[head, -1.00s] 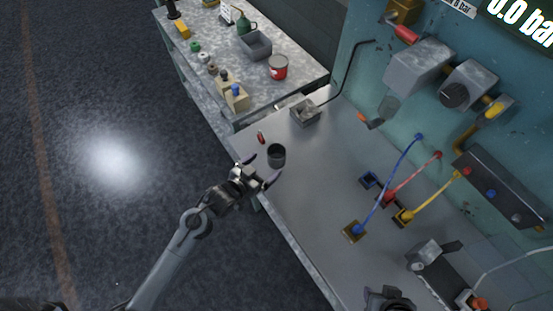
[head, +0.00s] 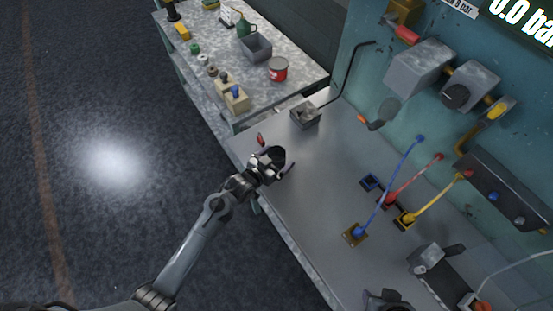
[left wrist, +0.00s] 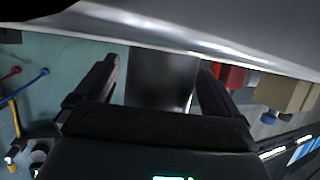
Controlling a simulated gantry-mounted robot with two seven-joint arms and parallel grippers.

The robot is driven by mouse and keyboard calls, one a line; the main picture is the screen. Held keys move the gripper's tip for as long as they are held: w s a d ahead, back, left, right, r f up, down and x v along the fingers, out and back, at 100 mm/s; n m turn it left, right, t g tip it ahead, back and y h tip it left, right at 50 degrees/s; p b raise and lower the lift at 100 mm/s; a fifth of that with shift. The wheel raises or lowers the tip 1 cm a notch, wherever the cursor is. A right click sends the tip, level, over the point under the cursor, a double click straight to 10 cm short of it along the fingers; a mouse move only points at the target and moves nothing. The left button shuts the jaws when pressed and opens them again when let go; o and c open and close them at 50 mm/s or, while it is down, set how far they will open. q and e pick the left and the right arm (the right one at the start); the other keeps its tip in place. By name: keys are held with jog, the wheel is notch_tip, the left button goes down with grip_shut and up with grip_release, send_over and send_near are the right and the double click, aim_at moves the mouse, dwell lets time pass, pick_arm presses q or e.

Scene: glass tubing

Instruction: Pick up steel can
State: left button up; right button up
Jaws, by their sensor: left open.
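The steel can (head: 277,154) is a dark grey open-topped cylinder near the left edge of the metal bench (head: 310,215). It also shows in the left wrist view as a grey cylinder (left wrist: 160,80) between the fingers. My left gripper (head: 277,167) is open, with one finger on each side of the can. In the left wrist view the fingers (left wrist: 160,85) appear to have gaps beside the can. The can's lower part is partly hidden by the gripper in the head view.
A small red object (head: 261,139) lies close to the can. A grey box (head: 305,116) with a bent black rod stands beyond it. Coloured cables (head: 397,185) stand to the right. A second table holds a red tin (head: 278,69). Bare bench lies right of the can.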

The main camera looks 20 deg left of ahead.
pick_arm(q)
jog(key=c, duration=1.1)
pick_arm(e)
jog(key=shift+d, duration=0.15)
pick_arm(q)
jog(key=shift+r, duration=0.2)
